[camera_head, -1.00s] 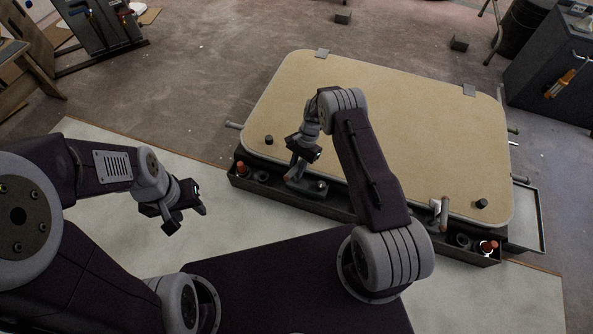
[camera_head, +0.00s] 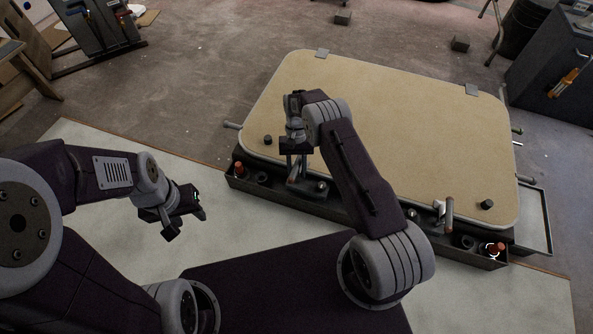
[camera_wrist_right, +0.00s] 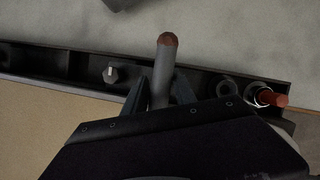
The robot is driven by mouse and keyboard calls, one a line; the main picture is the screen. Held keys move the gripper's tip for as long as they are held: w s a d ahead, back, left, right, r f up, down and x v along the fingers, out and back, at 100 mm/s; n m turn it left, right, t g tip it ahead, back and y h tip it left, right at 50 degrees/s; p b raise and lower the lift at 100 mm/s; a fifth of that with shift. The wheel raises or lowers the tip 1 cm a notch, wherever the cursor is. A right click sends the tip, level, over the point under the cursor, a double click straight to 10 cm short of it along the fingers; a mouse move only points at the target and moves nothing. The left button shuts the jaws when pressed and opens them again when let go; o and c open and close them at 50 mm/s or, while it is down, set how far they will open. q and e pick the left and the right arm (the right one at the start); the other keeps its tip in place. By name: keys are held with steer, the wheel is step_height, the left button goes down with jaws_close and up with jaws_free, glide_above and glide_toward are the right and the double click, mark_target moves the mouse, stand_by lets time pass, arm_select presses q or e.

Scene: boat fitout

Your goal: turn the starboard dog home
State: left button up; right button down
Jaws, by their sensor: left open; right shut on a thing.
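A beige hatch panel (camera_head: 400,130) lies flat with a dog lever at each end of its near edge. The right-hand dog (camera_head: 447,212) stands free, with a grey body and a brownish handle. My right gripper (camera_head: 296,165) is at the left-hand dog. In the right wrist view its fingers (camera_wrist_right: 160,95) are shut on this dog's grey handle (camera_wrist_right: 162,75), whose brown tip sticks out beyond them. The gripper hides much of that dog in the head view. I cannot tell which dog is starboard. My left gripper (camera_head: 184,217) is open and empty, away from the hatch.
A dark narrow tray (camera_head: 345,208) runs along the hatch's near edge. It holds a red-topped item (camera_head: 238,168) at the left and another (camera_head: 496,248) at the right, beside dark rings. Black knobs (camera_head: 487,204) stand on the panel. A dark cabinet (camera_head: 553,85) stands at back right.

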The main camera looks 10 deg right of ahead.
steer(key=shift+n, duration=0.3)
steer(key=c, duration=1.1)
jaws_free()
steer(key=p+v, duration=0.3)
steer(key=v, duration=0.5)
steer(key=shift+w+r, duration=0.25)
steer(key=shift+r, duration=0.3)
